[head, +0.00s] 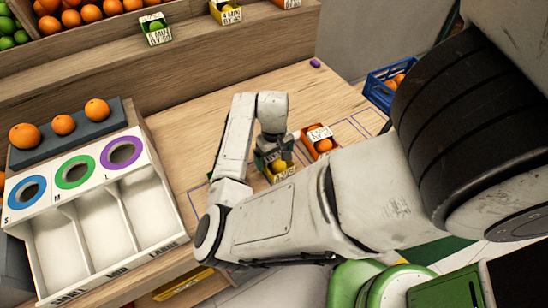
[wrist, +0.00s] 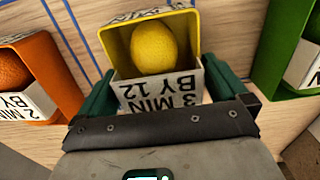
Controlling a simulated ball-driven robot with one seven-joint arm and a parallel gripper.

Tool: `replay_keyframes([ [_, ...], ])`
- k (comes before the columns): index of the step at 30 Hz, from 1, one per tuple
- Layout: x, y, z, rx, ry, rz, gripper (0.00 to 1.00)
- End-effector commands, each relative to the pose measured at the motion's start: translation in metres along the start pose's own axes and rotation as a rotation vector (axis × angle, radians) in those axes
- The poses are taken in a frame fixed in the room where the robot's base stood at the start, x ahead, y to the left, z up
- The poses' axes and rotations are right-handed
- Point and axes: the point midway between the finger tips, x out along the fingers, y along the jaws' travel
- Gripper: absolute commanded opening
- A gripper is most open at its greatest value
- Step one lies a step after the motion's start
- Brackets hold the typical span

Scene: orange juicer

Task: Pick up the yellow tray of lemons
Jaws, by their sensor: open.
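The yellow tray (wrist: 192,32) holds a lemon (wrist: 153,48) and has a white label (wrist: 160,92) reading "3 MIN BY 12" on its near side. It stands on the wooden counter; in the head view the tray (head: 286,175) shows partly under my wrist. My gripper (wrist: 160,70) is open, with one green finger on each side of the tray's labelled end. Whether the fingers touch the tray I cannot tell. In the head view the gripper (head: 272,155) is over the tray, its fingers partly hidden.
An orange tray (wrist: 50,55) with an orange stands close on the left, a green tray (wrist: 268,70) close on the right. In the head view are the orange tray (head: 308,144), a white sorting box (head: 130,220), a blue crate (head: 376,85) and a back shelf (head: 190,48).

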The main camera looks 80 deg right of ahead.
Motion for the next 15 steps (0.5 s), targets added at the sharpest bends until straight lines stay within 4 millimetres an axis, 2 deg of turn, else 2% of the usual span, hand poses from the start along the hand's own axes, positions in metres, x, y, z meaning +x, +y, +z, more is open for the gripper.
replay_keyframes([
  [7, 0.002, 0.0001, 0.0, 0.0, 0.001, 0.001, 1.0],
  [15, 0.0017, 0.0001, -0.0001, -0.001, 0.001, 0.001, 0.74],
])
